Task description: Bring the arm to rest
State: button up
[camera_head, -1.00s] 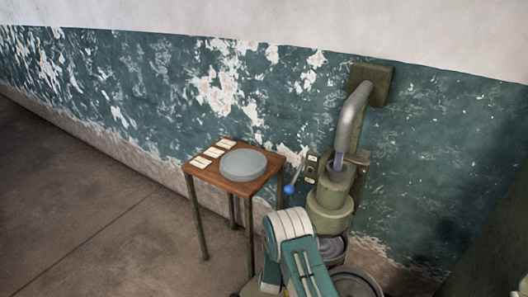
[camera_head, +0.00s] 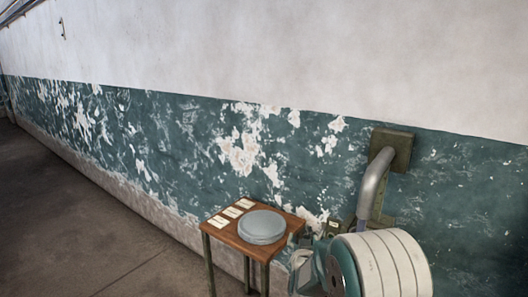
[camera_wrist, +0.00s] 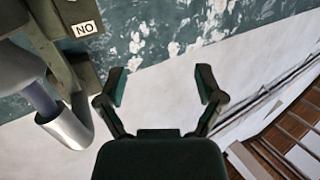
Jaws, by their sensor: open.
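My gripper (camera_wrist: 160,92) is open and empty in the wrist view, its two dark fingers spread apart against the wall. My arm, with a white ribbed cover and teal parts, rises at the lower right of the head view and hides much of the machine behind it. The gripper cannot be made out clearly in the head view. A grey pipe (camera_head: 374,182) comes down from a green wall box (camera_head: 391,148); a pipe end also shows at the left of the wrist view (camera_wrist: 68,126), apart from the fingers.
A small wooden table (camera_head: 232,241) stands left of my arm with a round grey disc (camera_head: 262,227) and white cards (camera_head: 231,213) on it. A "NO" label (camera_wrist: 84,29) shows near the left finger. Floor at the left (camera_head: 60,200) is clear.

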jog(key=s+r+n+g+y, duration=0.1)
jog(key=s+r+g, duration=0.2)
jog(key=s+r, duration=0.35)
jog(key=s+r+n+g+y, duration=0.1)
jog(key=s+r+g+y, duration=0.2)
jog(key=s, duration=0.7)
jog(key=s+d+g+h, duration=0.1)
jog(key=s+g, duration=0.1)
jog(key=s, duration=1)
jog(key=s+d+g+h, duration=0.1)
jog(key=s+d+g, duration=0.1)
jog(key=s, duration=1.1)
jog(key=shift+s+d+r+g, duration=0.15)
jog(key=shift+d+r+g, duration=0.2)
jog(key=shift+g, duration=0.35)
